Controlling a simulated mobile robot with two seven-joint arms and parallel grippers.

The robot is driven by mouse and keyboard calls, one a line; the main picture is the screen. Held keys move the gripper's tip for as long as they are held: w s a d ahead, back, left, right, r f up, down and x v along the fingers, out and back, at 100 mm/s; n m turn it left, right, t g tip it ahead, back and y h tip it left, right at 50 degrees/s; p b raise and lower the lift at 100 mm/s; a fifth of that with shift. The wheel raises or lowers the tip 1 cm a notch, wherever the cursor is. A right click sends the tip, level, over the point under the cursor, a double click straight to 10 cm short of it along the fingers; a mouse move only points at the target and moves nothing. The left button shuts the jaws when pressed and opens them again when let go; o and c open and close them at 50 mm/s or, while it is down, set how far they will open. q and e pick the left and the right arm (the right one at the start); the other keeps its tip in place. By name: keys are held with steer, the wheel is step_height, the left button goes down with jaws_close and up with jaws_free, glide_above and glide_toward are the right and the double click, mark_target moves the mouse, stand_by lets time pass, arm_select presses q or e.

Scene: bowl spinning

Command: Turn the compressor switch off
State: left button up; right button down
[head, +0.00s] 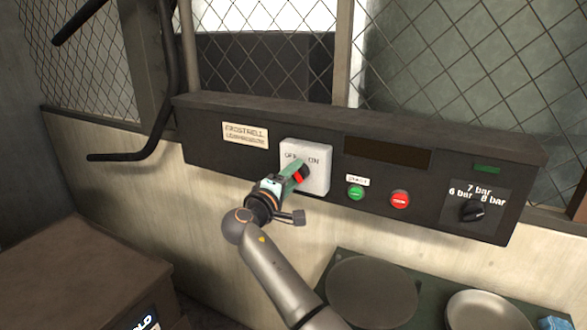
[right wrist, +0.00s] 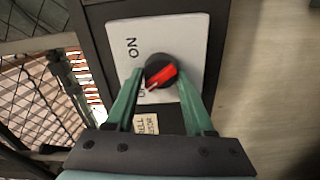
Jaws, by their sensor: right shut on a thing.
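The compressor switch is a white square plate (head: 318,155) on the dark control panel, marked OFF on the left and ON on the right. Its round black knob (right wrist: 154,65) has a red handle (right wrist: 163,76); in the right wrist view the handle slants, one end toward the partly hidden OFF lettering. My right gripper (head: 300,172) reaches the plate from below. Its green fingers (right wrist: 160,77) stand on either side of the knob and are shut on it. In the head view the gripper hides most of the knob; a red part shows. My left gripper is not in view.
The panel (head: 210,145) also carries a green button (head: 356,193), a red button (head: 400,199) and a pressure dial (head: 471,211). Dark bent bars (head: 120,157) stick out at the left. Round plates (head: 372,292) lie below right; a brown box (head: 75,255) stands lower left.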

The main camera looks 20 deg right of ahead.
steer(key=shift+n+p, duration=0.55)
steer(key=shift+n, duration=0.45)
steer(key=shift+c, duration=1.4)
jaws_free()
steer(key=shift+f, duration=0.1)
